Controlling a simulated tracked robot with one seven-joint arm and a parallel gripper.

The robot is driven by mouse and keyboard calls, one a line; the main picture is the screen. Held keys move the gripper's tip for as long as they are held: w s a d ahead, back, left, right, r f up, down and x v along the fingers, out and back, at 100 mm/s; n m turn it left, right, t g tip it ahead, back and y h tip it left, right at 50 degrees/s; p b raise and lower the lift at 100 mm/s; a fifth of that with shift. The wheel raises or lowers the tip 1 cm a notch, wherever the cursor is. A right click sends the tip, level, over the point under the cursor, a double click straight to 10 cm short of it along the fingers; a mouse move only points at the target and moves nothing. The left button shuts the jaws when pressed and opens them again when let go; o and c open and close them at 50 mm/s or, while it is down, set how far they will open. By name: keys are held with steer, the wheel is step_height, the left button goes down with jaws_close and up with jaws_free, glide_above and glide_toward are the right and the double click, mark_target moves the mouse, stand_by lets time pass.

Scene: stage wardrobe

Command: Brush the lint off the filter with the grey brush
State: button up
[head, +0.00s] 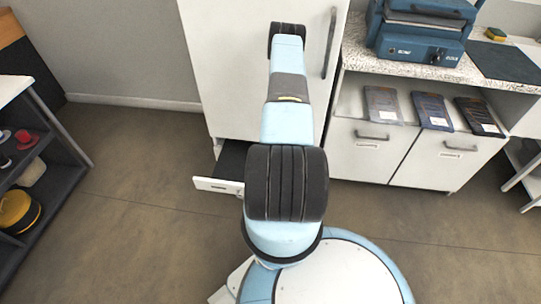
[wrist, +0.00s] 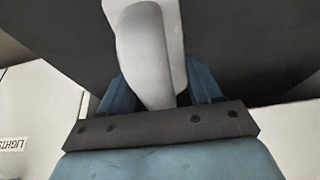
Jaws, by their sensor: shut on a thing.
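In the wrist view my gripper (wrist: 158,88) is shut on a smooth, rounded grey piece that looks like the handle of the grey brush (wrist: 146,48). A paler flat part shows behind it and runs out of the top of the picture. The brush's bristles cannot be made out. In the head view my arm hides my gripper and whatever it holds. I cannot make out the filter or any lint in either view.
A tall white cabinet (head: 222,60) stands ahead, with a low drawer (head: 217,186) pulled out at its foot. To its right, a counter bears a blue machine (head: 420,30) above white cupboards (head: 362,155) with several dark packets. A dark shelf unit (head: 58,160) stands at left; floor between is clear.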

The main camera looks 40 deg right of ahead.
steer(key=shift+d+r, duration=0.35)
steer(key=shift+r, duration=0.55)
steer(key=shift+w+a+r, duration=0.1)
steer(key=shift+a+r, duration=0.1)
steer(key=shift+r, duration=0.35)
steer(key=shift+a+r, duration=0.15)
steer(key=shift+r, duration=2.4)
